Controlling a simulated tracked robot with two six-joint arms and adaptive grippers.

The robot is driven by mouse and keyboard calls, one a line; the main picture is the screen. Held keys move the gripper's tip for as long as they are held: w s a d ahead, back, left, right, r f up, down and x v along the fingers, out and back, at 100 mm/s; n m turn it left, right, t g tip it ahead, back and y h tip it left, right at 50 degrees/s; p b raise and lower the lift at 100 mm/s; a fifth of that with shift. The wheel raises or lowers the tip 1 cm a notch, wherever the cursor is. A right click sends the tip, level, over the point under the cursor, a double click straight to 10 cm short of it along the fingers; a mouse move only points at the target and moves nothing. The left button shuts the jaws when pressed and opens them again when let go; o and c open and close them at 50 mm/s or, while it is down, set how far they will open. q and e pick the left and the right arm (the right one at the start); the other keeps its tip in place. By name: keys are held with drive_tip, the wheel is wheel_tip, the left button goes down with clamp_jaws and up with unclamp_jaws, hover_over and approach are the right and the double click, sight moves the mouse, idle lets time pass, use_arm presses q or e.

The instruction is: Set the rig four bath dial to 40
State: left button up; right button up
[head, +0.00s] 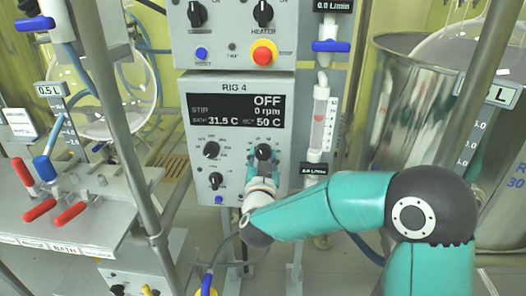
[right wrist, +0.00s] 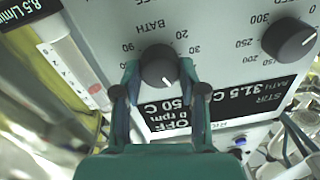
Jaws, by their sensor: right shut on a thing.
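The rig four panel (head: 236,86) faces me, with a dark display (head: 221,119) reading OFF, 0 rpm, bath 31.5 C and 50 C. The bath dial (head: 263,151) is a black knob at the panel's right. In the right wrist view the bath dial (right wrist: 158,66) shows upside down, with its scale around it. My right gripper (head: 262,172) reaches it from below and covers part of its scale. In the right wrist view the right gripper's fingers (right wrist: 159,77) close on both sides of the knob. My left gripper is out of view.
A stir dial (head: 212,149) sits left of the bath dial, with a smaller knob (head: 215,179) below. A flowmeter (head: 321,120) stands just right of the panel. A red button (head: 264,54) is on the unit above. Red-handled valves (head: 70,214) and metal posts are at left.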

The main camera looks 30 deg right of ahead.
drive_tip(key=n+p, duration=0.1)
drive_tip(key=n, duration=0.2)
drive_tip(key=n+p, duration=0.1)
drive_tip(key=shift+a+f+n+p, duration=0.1)
drive_tip(key=shift+f+n+p, duration=0.2)
drive_tip(key=shift+p, duration=0.05)
drive_tip(key=shift+f+n+g+p, duration=0.1)
drive_tip(key=shift+n+g+p, duration=0.2)
drive_tip(key=shift+n+p, duration=0.55)
drive_tip(key=shift+n, duration=0.35)
drive_tip(key=o, duration=1.1)
drive_tip(key=shift+o, duration=0.2)
drive_tip(key=shift+r, duration=0.2)
drive_tip(key=v, duration=1.2)
drive_tip(key=shift+f, duration=0.15)
